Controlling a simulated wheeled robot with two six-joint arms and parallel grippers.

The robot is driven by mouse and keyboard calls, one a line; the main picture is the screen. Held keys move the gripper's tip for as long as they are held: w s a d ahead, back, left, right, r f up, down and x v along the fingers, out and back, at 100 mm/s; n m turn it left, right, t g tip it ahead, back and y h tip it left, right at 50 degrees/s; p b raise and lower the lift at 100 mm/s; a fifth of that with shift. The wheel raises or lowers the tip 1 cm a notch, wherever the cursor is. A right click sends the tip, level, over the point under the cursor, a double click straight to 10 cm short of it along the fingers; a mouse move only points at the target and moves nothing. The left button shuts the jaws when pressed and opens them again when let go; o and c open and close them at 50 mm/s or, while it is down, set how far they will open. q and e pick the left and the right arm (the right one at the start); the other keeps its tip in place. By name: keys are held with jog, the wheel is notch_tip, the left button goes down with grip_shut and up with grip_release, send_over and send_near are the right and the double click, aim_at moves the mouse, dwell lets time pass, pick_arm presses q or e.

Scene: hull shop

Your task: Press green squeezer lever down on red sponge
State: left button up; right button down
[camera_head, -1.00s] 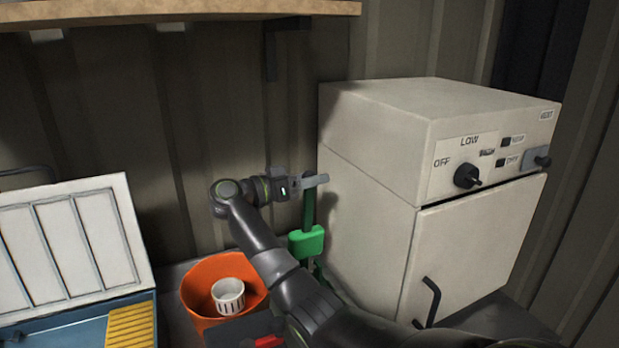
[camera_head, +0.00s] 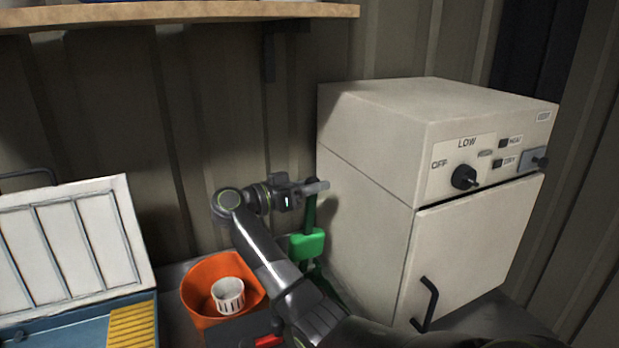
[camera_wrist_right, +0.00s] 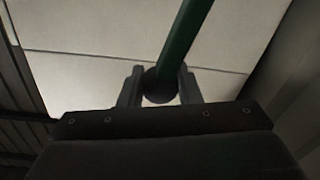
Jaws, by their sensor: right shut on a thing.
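The green squeezer (camera_head: 306,244) stands against the left side of the white cabinet, with its upright green lever (camera_head: 310,214) rising above the green block. My right gripper (camera_head: 316,187) is at the lever's top end. In the right wrist view, the right gripper (camera_wrist_right: 159,90) has its fingers on either side of a dark round knob (camera_wrist_right: 160,84) at the end of the green lever (camera_wrist_right: 186,34), shut on it. My right arm hides the squeezer's lower part. I cannot make out the red sponge for certain. My left gripper is not in view.
The white cabinet (camera_head: 375,200) with knob and door handle stands close at right. An orange bucket (camera_head: 203,278) holding a white slotted cup (camera_head: 228,294) stands left of my arm. A small red piece (camera_head: 270,340) shows on a dark box. An open blue case (camera_head: 70,318) is far left.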

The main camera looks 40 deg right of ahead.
jog(key=s+a+f+m+p, duration=0.1)
jog(key=s+f+m, duration=0.1)
jog(key=s+f, duration=0.2)
jog(key=s+a+f+m+p, duration=0.1)
jog(key=s+f, duration=0.3)
jog(key=s, duration=0.6)
jog(key=shift+s+a+m+p, duration=0.2)
jog(key=shift+a+m+p, duration=0.2)
jog(key=shift+a+m, duration=0.45)
jog(key=shift+d, duration=0.15)
jog(key=c, duration=1.1)
grip_release()
jog(key=shift+r, duration=0.1)
jog(key=shift+o, duration=0.2)
